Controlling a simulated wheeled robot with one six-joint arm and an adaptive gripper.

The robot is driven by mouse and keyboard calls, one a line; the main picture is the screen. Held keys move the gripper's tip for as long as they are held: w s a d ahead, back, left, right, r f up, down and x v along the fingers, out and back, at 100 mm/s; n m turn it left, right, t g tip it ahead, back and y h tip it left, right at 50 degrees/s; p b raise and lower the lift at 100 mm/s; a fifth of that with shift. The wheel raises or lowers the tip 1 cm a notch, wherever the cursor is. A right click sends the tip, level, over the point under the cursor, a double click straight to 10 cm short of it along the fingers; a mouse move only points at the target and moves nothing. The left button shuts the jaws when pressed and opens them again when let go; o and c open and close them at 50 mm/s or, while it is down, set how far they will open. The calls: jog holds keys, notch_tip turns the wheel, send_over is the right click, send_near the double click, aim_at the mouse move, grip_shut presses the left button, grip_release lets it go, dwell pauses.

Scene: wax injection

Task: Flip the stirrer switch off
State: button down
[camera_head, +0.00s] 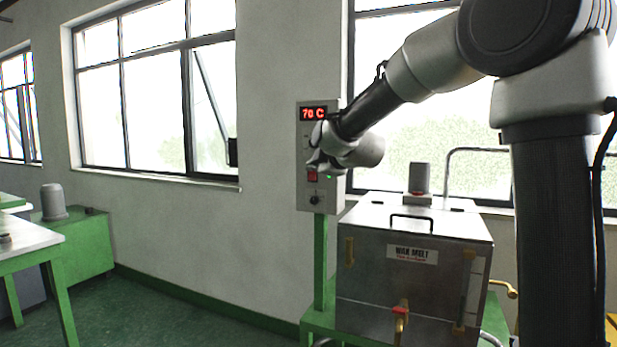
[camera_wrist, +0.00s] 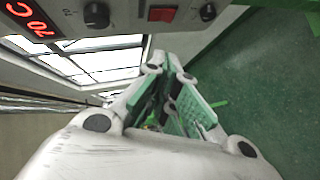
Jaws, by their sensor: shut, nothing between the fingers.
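The control panel (camera_head: 302,150) is a grey box on a green post, with a red "70 C" display (camera_head: 313,113) at its top. In the wrist view the red switch (camera_wrist: 162,13) lies between two black knobs, beyond the fingertips (camera_wrist: 168,62). Whether the fingers touch the panel cannot be told. The switch's label is not readable.
A metal wax melt tank (camera_head: 375,290) with a top handle and a grey motor (camera_head: 420,178) stands right of the panel, below my arm. A white-topped table (camera_head: 25,240) and green cabinet (camera_head: 85,245) are at the left. The floor between is clear.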

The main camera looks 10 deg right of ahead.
send_near(309, 177)
jog(key=w+a+f, duration=0.1)
jog(key=w+a, duration=0.2)
jog(key=w, duration=0.2)
jog(key=shift+w+d+f, duration=0.1)
jog(key=shift+w+f, duration=0.1)
jog(key=shift+f, duration=0.2)
dwell(0.3)
jog(key=shift+w+d+f+n+t, duration=0.1)
jog(key=shift+w+f+n+t, duration=0.15)
jog(key=shift+t, duration=0.25)
jog(key=shift+s, duration=0.1)
